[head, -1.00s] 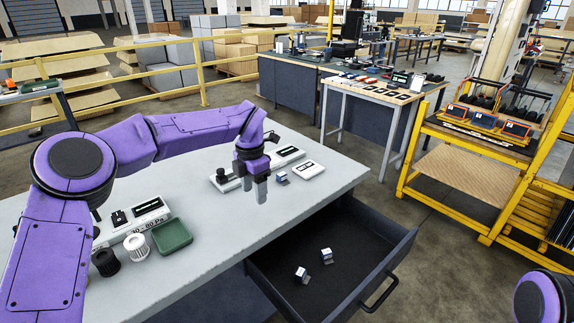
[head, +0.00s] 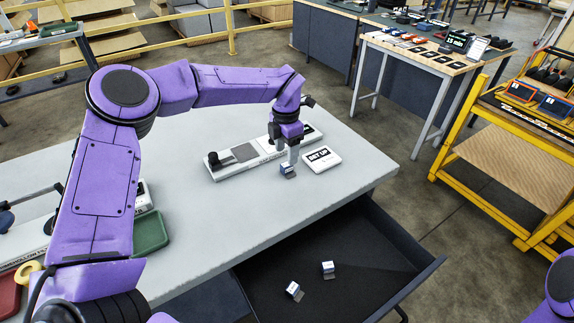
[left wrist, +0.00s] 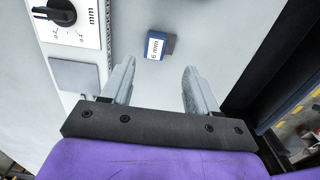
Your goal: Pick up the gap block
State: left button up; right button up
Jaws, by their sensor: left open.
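A small blue and white gap block (head: 287,169) sits on the grey table near its right end. In the left wrist view the block (left wrist: 160,46) shows a white face reading "6 mm". My left gripper (head: 292,157) points down close above the block in the head view, overlapping it there. In the left wrist view the gripper (left wrist: 159,73) has its fingers apart with nothing between them, and the block lies just beyond the fingertips. Two similar blocks, one at the left (head: 294,290) and one at the right (head: 328,268), lie in the open drawer.
A long white device (head: 235,168) with a black knob and grey pad lies behind the block. A white box with a dark display (head: 321,158) is close at its right. The open drawer (head: 375,250) juts out below the table edge. A green tray (head: 150,231) is at left.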

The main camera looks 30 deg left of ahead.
aim_at(286, 164)
pick_arm(q)
notch_tip(286, 164, down, 3)
jog(key=shift+a+r+p, duration=0.1)
jog(key=shift+r+p, duration=0.1)
jog(key=shift+p, duration=0.6)
jog(key=f, duration=0.1)
jog(key=w+f, duration=0.1)
jog(key=f, duration=0.1)
jog(key=shift+w+f, duration=0.25)
jog(key=shift+f, duration=0.05)
jog(key=shift+a+f, duration=0.1)
jog(key=shift+s+r, duration=0.25)
jog(key=shift+s, duration=0.15)
jog(key=shift+c, duration=0.6)
jog(key=shift+w, duration=0.1)
grip_shut()
